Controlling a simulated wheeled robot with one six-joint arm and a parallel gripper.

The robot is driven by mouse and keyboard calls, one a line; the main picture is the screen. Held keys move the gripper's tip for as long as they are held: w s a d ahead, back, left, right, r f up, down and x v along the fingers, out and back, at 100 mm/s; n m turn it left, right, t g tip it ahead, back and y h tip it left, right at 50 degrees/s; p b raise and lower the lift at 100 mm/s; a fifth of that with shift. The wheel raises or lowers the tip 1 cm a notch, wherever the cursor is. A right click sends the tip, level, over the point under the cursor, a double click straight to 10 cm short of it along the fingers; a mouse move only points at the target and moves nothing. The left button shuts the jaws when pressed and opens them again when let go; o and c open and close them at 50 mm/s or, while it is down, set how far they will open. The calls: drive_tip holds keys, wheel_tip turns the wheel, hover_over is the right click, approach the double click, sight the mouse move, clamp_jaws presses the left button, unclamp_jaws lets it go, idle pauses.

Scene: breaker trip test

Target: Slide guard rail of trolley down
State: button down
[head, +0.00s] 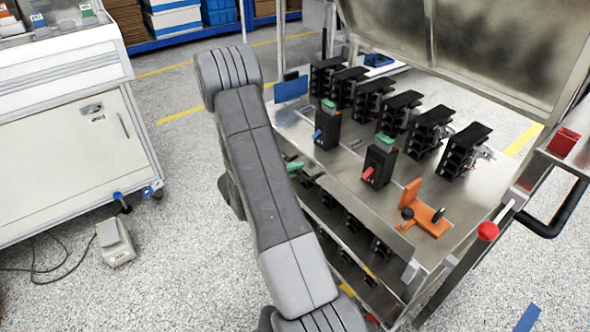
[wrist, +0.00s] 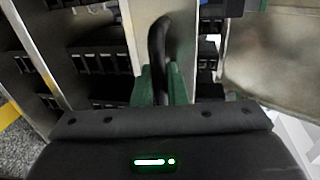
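The metal trolley (head: 470,205) stands right of my arm in the head view, with black breaker units in rows on its top. A metal strip (head: 377,222) runs along its near edge; I cannot tell whether this is the guard rail. In the wrist view, my gripper (wrist: 163,88) shows green fingers on both sides of a dark curved bar (wrist: 160,42). The bar lies between the fingers, but I cannot tell whether they are clamped on it. Behind it are metal uprights and shelves of black units.
A large metal panel (head: 470,40) stands raised over the trolley's back. A red knob (head: 487,231) and black handle (head: 552,228) stick out at its right. A white cabinet (head: 70,150) stands at left, with a pedal (head: 116,242) and cables on the floor. Open floor lies between.

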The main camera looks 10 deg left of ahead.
wheel_tip(320, 180, down, 6)
drive_tip(key=b, duration=0.1)
drive_tip(key=shift+f, duration=0.25)
drive_tip(key=shift+b, duration=0.3)
drive_tip(key=c, duration=1.6)
unclamp_jaws()
drive_tip(key=shift+f, duration=0.15)
drive_tip(key=shift+o, duration=0.2)
drive_tip(key=p+v, duration=0.3)
drive_tip(key=v, duration=1.1)
drive_tip(key=shift+w+d, duration=0.1)
drive_tip(key=shift+d, duration=0.1)
